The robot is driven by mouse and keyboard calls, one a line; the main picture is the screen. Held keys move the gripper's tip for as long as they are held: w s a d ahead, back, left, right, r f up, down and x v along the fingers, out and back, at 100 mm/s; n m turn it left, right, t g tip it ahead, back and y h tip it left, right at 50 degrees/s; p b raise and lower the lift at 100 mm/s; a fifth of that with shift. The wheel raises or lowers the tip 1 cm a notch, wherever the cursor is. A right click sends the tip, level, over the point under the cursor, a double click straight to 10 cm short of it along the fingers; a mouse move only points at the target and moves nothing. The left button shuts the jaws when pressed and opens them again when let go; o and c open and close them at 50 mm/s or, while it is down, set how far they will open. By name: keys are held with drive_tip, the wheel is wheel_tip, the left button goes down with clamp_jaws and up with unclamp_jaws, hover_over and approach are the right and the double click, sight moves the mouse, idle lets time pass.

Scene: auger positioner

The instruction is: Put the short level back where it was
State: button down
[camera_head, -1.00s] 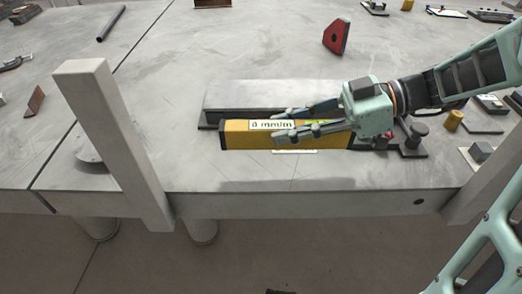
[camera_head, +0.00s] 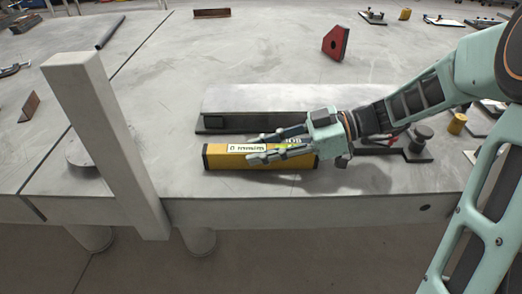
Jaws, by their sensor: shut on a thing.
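The short level is a yellow bar (camera_head: 222,161) with black ends and a white label. It lies lengthwise across the picture near the table's front edge, in front of a grey steel beam (camera_head: 270,98). My gripper (camera_head: 250,149) reaches in from the right and is shut on the level, its fingers along the level's upper part. A shadow shows on the table to the right and below; whether the level touches the table I cannot tell.
A grey post (camera_head: 108,145) stands at the table's front left. A clamp-like fixture (camera_head: 418,145) sits right of the level. A red block (camera_head: 335,42) and a dark bar (camera_head: 110,32) lie farther back.

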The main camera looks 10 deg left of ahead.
drive_tip(key=shift+f, duration=0.1)
drive_tip(key=c, duration=1.6)
unclamp_jaws()
drive_tip(key=shift+r, duration=0.2)
drive_tip(key=shift+w+d+r, duration=0.15)
drive_tip(key=shift+d, duration=0.2)
drive_tip(key=p+v, duration=0.2)
drive_tip(key=v, duration=0.9)
drive_tip(key=shift+d+p, duration=0.2)
drive_tip(key=shift+p, duration=0.15)
